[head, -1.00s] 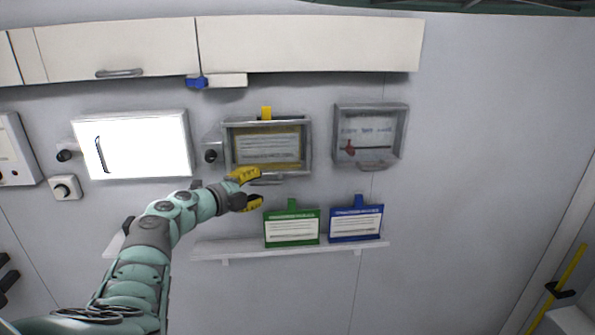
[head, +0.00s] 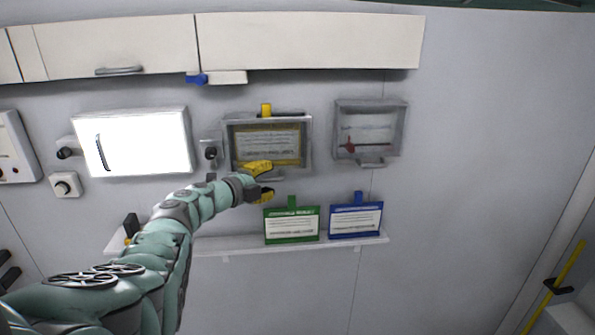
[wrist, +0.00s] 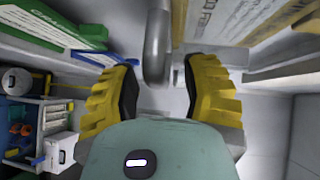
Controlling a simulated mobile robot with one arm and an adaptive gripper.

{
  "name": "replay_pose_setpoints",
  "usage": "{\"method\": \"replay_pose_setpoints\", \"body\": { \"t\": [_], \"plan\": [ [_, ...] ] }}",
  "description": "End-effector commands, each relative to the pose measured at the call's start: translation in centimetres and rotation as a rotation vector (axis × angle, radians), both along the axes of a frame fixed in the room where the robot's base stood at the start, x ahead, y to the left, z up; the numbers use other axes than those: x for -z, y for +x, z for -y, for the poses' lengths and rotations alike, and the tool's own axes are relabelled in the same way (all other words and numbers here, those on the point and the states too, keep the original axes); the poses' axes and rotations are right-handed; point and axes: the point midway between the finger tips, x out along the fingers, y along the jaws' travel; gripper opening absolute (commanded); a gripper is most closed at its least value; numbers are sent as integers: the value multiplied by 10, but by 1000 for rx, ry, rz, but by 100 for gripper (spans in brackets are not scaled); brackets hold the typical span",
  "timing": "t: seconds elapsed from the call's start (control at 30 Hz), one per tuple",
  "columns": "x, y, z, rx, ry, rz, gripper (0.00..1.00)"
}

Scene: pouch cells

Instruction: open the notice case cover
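The notice case (head: 308,145) is a grey wall-mounted frame with a printed sheet on a brown board inside. Its cover looks closed. A grey handle (head: 271,178) sits at its lower edge, partly hidden by my gripper (head: 266,183) in the head view. In the wrist view, my gripper (wrist: 160,78) is open, with its two yellow fingers apart. The curved grey handle (wrist: 157,45) shows between the fingers, with a gap visible on each side. The case's board and sheet (wrist: 210,20) show at the top of the wrist view.
A second clear-fronted case (head: 400,135) with a red item hangs to the right. Below, a shelf (head: 240,245) holds a green sign (head: 291,226) and a blue sign (head: 356,222). White cabinets (head: 310,42) hang above. The wall at right is bare.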

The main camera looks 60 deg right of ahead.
Motion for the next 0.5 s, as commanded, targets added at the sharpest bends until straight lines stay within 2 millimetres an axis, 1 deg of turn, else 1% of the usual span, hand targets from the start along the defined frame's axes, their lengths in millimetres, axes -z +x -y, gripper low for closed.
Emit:
{"method": "replay_pose_setpoints", "body": {
  "t": [0.03, 0.07, 0.4, 0.5],
  "plan": [
    [0, 0, 0, -1, 0, 0, 39],
    [0, 0, 0, -1, 0, -1, 36],
    [0, 0, 0, 0, 0, -1, 1],
    [0, 0, 0, 0, 0, -1, 0]
  ]
}}
